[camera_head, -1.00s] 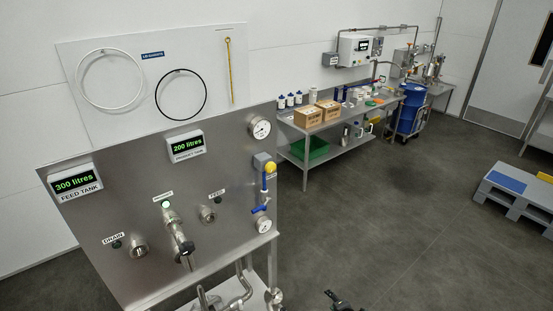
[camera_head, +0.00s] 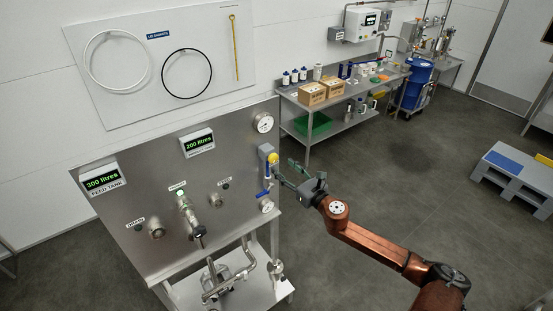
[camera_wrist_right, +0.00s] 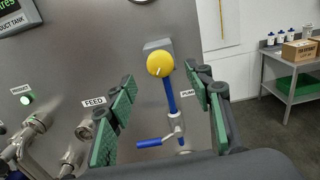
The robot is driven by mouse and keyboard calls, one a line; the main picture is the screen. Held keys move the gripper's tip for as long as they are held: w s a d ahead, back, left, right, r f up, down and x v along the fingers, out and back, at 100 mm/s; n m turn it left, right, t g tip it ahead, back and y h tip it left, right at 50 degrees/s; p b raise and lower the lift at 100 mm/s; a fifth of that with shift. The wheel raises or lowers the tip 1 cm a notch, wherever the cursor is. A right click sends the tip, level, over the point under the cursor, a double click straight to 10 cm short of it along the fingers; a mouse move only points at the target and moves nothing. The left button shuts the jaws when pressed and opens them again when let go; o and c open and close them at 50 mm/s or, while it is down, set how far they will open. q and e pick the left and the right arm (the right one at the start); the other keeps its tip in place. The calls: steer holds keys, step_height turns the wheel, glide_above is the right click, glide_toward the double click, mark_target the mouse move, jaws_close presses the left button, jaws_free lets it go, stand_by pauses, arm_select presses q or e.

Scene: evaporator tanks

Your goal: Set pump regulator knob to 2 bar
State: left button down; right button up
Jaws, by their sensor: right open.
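The yellow regulator knob (camera_head: 273,158) sits on a grey block at the right end of the steel panel (camera_head: 225,165), above a blue pipe and a blue lever valve (camera_head: 263,194). In the right wrist view the knob (camera_wrist_right: 160,63) has a small pale mark on its face, and the blue lever (camera_wrist_right: 149,143) is below it. My right gripper (camera_head: 283,171) is just right of the knob, with green-padded fingers spread towards it. In the wrist view the open fingers (camera_wrist_right: 160,95) lie either side of the blue pipe, with the knob beyond, untouched. My left gripper is out of view.
A round gauge (camera_head: 263,122) is above the knob and another (camera_head: 267,206) below it; their readings are too small to read. Displays show 300 litres (camera_head: 102,180) and 200 litres (camera_head: 198,143).

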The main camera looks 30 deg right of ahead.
mark_target(275, 159)
steer(key=w, duration=0.2)
steer(key=w+p, duration=0.1)
steer(key=w, duration=0.2)
steer(key=shift+w+a, duration=0.2)
steer(key=shift+w, duration=0.15)
steer(key=shift+c, duration=0.3)
steer(key=c, duration=1.1)
